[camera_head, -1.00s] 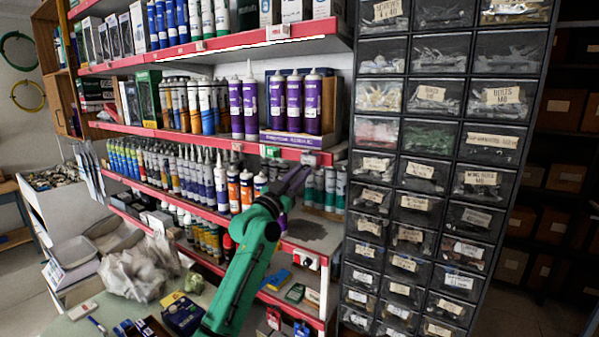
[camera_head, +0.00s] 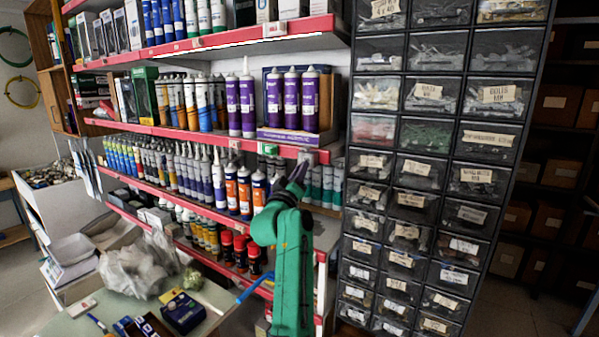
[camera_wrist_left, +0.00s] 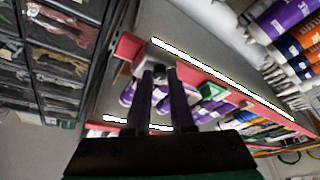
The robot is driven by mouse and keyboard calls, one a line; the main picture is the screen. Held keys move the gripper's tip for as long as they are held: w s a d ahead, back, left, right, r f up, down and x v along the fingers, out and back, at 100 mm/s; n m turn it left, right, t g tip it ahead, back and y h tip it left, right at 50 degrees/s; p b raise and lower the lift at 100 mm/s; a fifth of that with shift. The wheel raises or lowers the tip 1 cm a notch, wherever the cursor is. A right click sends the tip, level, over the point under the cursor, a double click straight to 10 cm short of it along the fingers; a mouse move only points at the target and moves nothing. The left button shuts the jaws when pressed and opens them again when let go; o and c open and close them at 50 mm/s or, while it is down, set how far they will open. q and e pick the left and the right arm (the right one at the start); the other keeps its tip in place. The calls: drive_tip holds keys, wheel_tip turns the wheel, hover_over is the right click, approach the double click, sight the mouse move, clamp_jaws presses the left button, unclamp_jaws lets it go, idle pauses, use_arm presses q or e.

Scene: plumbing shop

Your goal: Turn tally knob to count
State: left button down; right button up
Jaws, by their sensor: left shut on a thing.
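The tally counter (camera_head: 308,157) is a small grey box on the red front edge of a shelf, near its right end. In the left wrist view the grey box (camera_wrist_left: 155,53) shows just beyond my fingertips. A small dark knob (camera_wrist_left: 158,73) sits between the fingertips. My left gripper (camera_head: 300,172) reaches up to the counter from below; in the wrist view its two dark fingers (camera_wrist_left: 160,76) are closed on the knob. In the head view the knob is hidden by the gripper. The count is too small to read. My right gripper is out of view.
Purple cartridges (camera_head: 292,98) stand on the shelf above the counter, and more tubes (camera_head: 231,187) fill the shelf below. A tall drawer cabinet (camera_head: 424,170) stands close on the right. A table (camera_head: 75,322) with a plastic bag (camera_head: 135,268) is at lower left.

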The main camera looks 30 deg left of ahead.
use_arm(q)
drive_tip(key=shift+r+n+g, duration=0.1)
drive_tip(key=shift+n+g, duration=0.2)
drive_tip(key=shift+n, duration=0.5)
drive_tip(key=shift+y, duration=0.3)
drive_tip(key=c, duration=0.8)
unclamp_jaws()
drive_tip(key=shift+o, duration=0.2)
